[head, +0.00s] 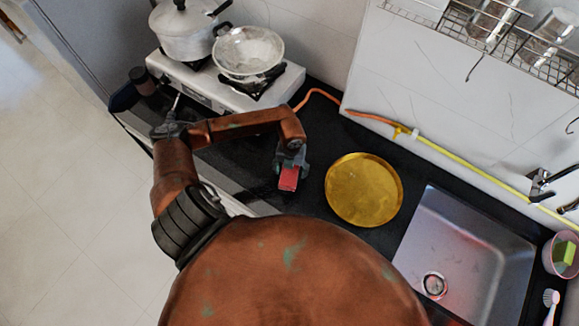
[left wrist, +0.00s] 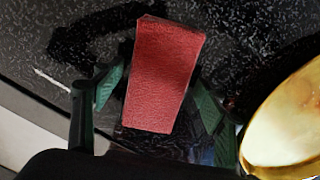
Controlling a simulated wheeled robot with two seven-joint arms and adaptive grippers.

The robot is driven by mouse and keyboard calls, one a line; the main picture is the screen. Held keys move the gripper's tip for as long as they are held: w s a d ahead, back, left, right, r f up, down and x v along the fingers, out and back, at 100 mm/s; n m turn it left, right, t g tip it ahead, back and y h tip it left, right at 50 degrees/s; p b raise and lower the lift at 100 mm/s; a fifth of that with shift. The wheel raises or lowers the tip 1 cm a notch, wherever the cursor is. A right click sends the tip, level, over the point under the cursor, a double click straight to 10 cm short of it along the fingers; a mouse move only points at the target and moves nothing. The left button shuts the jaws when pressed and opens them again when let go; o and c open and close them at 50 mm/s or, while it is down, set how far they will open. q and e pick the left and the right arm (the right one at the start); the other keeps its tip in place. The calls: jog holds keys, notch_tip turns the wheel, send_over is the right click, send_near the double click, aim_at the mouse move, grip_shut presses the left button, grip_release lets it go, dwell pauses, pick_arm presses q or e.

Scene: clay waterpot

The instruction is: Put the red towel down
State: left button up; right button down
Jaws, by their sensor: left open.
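The red towel (head: 289,178) is a small red folded piece at the black counter, left of the gold plate. In the left wrist view the towel (left wrist: 163,72) lies lengthwise between the two green fingers. My left gripper (head: 291,160) points down at the towel from above. In the left wrist view its fingers (left wrist: 156,98) are spread, with dark gaps on both sides of the towel. Whether the towel's underside lies fully on the counter is hidden. My right gripper is not in view.
A round gold plate (head: 364,190) lies close on the right, with the steel sink (head: 470,255) beyond it. A white stove (head: 225,88) with a pot (head: 187,32) and a steel pan (head: 249,52) stands behind. An orange hose (head: 322,92) runs along the wall.

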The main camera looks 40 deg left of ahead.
pick_arm(q)
jog(key=shift+r, duration=0.2)
notch_tip(320, 180, up, 12)
jog(key=shift+b, duration=0.3)
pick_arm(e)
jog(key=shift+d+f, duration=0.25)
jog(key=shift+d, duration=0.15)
pick_arm(q)
jog(key=shift+w+a, duration=0.1)
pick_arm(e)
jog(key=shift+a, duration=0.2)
